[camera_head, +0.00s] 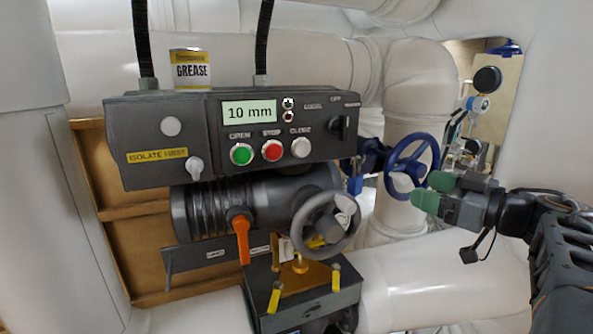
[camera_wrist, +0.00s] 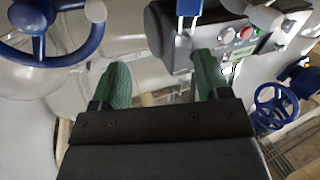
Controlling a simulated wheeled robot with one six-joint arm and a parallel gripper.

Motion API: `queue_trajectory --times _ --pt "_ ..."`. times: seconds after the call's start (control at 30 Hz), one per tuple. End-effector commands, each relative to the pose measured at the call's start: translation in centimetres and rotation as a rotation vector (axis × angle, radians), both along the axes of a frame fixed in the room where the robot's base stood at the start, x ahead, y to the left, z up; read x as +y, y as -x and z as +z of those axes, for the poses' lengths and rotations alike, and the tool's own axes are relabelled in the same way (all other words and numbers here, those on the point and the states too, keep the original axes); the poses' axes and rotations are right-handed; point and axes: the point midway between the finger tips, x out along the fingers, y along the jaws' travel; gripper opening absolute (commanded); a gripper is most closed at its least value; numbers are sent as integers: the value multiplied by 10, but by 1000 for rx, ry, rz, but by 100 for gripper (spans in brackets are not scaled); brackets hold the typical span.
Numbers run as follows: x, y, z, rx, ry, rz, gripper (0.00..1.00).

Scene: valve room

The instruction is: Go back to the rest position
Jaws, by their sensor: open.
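My gripper (camera_head: 432,192) has green fingertips and is at the right of the head view. It points left, close to the blue handwheel (camera_head: 412,164), and appears in front of or beside it; I cannot tell whether they touch. In the wrist view my gripper (camera_wrist: 162,85) shows its two green fingers spread apart with nothing between them. A blue handwheel (camera_wrist: 38,50) also shows at the upper left there. The dark control box (camera_head: 200,130) stands to the left of my gripper in the head view, with a display reading 10 mm.
A grey handwheel (camera_head: 327,222) and an orange lever (camera_head: 241,238) sit below the control box. A grease can (camera_head: 190,70) stands on top of the box. Large white pipes (camera_head: 440,285) run behind and below. Gauges (camera_head: 487,80) hang at the back right.

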Motion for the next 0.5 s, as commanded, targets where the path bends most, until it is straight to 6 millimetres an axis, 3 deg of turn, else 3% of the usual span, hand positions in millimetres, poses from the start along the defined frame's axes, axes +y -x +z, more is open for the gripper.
queue_trajectory --times 0.13,0.27,0.4,0.5 --pt "-53 -28 5 -159 73 -349 70" --pt "-108 -34 -2 -202 123 -725 70" --pt "-142 -24 -34 -77 152 -1058 70" --pt "-145 -10 -74 111 162 -1219 70"
